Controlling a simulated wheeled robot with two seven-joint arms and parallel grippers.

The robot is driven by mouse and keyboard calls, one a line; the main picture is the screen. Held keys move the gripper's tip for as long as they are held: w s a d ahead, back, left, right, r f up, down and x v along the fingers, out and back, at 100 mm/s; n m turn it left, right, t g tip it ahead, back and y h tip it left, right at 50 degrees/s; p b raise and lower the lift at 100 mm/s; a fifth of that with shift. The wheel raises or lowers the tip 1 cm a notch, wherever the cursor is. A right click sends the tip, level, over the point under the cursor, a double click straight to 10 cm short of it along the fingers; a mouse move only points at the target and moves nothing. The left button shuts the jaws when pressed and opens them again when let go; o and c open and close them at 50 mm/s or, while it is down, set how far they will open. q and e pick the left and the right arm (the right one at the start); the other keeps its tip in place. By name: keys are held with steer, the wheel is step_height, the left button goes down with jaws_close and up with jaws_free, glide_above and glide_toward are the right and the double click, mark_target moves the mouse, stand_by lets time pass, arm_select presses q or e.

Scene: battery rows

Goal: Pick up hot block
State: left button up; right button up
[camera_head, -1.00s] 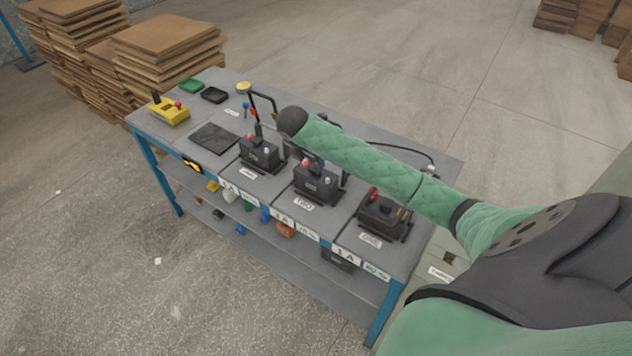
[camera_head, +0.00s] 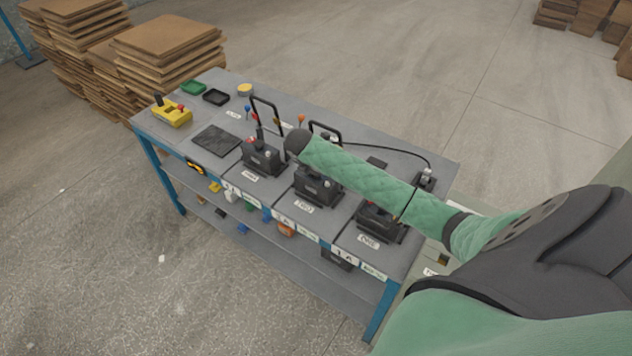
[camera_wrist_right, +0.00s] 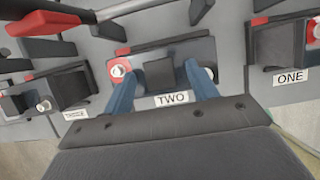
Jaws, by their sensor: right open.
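Three dark battery-like blocks stand in a row on the bench, behind cards that read ONE, TWO and a third I cannot read well. In the head view they are the near-right block (camera_head: 380,222), the middle block (camera_head: 318,188) and the far-left block (camera_head: 262,158). Nothing visible marks one as hot. In the right wrist view my right gripper (camera_wrist_right: 158,70) is open, its blue fingers on either side of the dark middle part of block TWO (camera_wrist_right: 160,72). Whether they touch it is unclear. My right arm partly covers the blocks in the head view. My left gripper is out of view.
The grey bench (camera_head: 345,262) has a lower shelf with small parts. A yellow box (camera_head: 172,114), a dark mat (camera_head: 216,140) and small trays sit at its left end. Black frames and a cable stand behind the blocks. Board stacks (camera_head: 165,45) lie beyond.

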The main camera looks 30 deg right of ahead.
jaws_close()
stand_by(1.4)
steer(key=shift+w, duration=0.15)
